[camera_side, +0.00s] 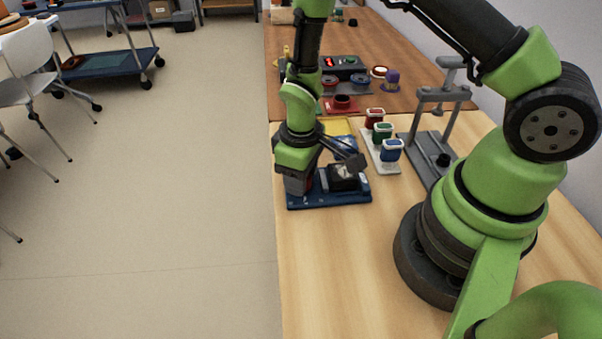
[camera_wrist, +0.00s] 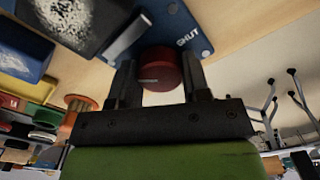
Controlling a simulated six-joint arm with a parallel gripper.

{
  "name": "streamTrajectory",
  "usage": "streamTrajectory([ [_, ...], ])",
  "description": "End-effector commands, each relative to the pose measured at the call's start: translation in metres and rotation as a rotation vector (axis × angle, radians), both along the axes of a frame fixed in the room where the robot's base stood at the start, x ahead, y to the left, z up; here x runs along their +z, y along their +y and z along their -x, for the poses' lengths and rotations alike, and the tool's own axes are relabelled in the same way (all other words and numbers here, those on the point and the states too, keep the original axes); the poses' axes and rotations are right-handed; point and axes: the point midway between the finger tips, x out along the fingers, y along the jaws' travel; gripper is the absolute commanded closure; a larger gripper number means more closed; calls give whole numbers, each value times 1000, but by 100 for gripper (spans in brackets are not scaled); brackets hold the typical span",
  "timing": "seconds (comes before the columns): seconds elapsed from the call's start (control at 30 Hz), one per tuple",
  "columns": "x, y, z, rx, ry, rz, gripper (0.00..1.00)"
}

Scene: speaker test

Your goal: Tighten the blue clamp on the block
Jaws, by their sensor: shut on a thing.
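The blue clamp (camera_side: 330,200) lies on the wooden table near its left edge. It holds a dark block (camera_side: 343,177) with a speckled white top, also seen in the wrist view (camera_wrist: 80,22). The clamp's blue base (camera_wrist: 174,22) carries the word SHUT beside a round red knob (camera_wrist: 158,70) with a pale line on it. My gripper (camera_side: 298,184) points down at the clamp's left end. In the wrist view my gripper (camera_wrist: 157,78) has a finger on each side of the knob and is shut on it. In the side view my gripper mostly hides the knob.
Red, green and blue lidded pots stand on a white tray (camera_side: 383,165) right of the clamp. A yellow tray (camera_side: 337,127) and red tray (camera_side: 352,110) sit further back. Bare table lies in front of the clamp.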

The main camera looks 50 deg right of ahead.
Motion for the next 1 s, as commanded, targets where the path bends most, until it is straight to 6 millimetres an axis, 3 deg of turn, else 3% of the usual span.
streamTrajectory([
  [0.03, 0, 0, 1, -1, 3, 0, 80],
  [0.07, 0, 0, 1, 0, 3, 0, 50],
  [0.13, 0, 0, 1, 0, 2, 0, 34],
  [0.17, 0, 0, 1, 0, 2, 0, 31],
  [0.57, 8, 0, -1, 2, -1, 0, 31],
  [1.0, 82, 0, -1, 1, -4, -1, 31],
])
